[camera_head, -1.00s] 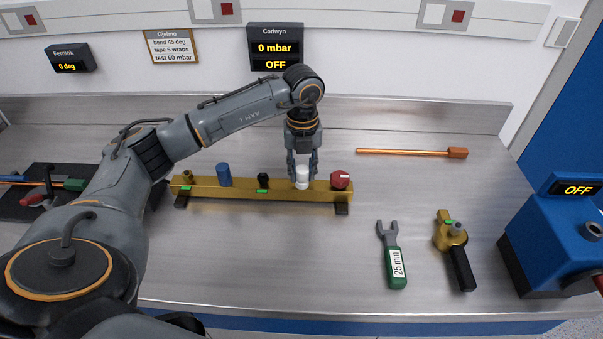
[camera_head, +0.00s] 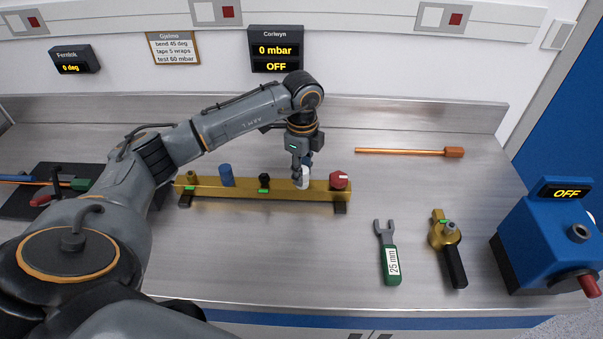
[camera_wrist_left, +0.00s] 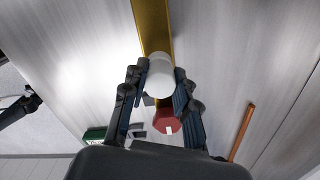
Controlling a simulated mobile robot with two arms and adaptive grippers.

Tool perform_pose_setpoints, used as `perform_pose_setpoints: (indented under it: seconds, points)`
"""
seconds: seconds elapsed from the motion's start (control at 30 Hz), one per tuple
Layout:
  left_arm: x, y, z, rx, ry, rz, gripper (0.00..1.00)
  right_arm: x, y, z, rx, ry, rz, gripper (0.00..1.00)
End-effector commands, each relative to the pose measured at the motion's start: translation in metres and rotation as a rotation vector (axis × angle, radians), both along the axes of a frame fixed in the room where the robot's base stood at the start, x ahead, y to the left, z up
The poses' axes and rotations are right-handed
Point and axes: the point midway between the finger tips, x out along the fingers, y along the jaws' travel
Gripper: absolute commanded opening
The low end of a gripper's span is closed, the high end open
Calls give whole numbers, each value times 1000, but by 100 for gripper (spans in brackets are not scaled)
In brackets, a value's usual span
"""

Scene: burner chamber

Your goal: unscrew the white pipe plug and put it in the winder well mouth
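The white pipe plug (camera_head: 303,180) stands on the brass bar (camera_head: 240,188), near its right end. In the left wrist view the plug (camera_wrist_left: 160,77) sits between the fingertips. My left gripper (camera_head: 302,176) points down from above and is shut on the plug, with a finger on each side. The plug's lower part is hidden, so I cannot tell whether it has lifted. I cannot identify the winder well mouth for certain; a blue machine (camera_head: 545,240) with a round dark opening on top stands at the right. My right gripper is out of the head view.
A red hexagonal cap (camera_head: 340,180) is close to the plug. Blue (camera_head: 226,175) and black (camera_head: 264,180) fittings stand along the bar. A copper rod (camera_head: 400,151), green-handled spanner (camera_head: 391,262) and brass valve (camera_head: 443,236) lie to the right. A dark jointed part (camera_wrist_left: 20,105) shows at the left wrist view's edge.

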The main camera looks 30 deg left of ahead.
Motion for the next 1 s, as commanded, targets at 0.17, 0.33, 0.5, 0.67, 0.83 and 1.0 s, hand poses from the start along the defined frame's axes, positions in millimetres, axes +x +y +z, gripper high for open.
perform_pose_setpoints:
  seconds: [0.17, 0.33, 0.5, 0.67, 0.83, 1.0]
  points:
    - [0, 0, 0, 0, 1, -2, 55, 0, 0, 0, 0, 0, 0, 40]
    - [0, 0, 0, 0, 1, -3, 55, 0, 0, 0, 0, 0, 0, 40]
    - [0, 0, 7, 0, 0, -3, 55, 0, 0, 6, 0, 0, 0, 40]
    - [0, 0, 24, 0, 0, -3, 55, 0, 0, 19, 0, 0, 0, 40]
    - [0, 0, 24, 0, 1, -4, 55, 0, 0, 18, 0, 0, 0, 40]
    - [0, 0, 23, 0, 1, -20, 55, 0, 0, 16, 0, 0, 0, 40]
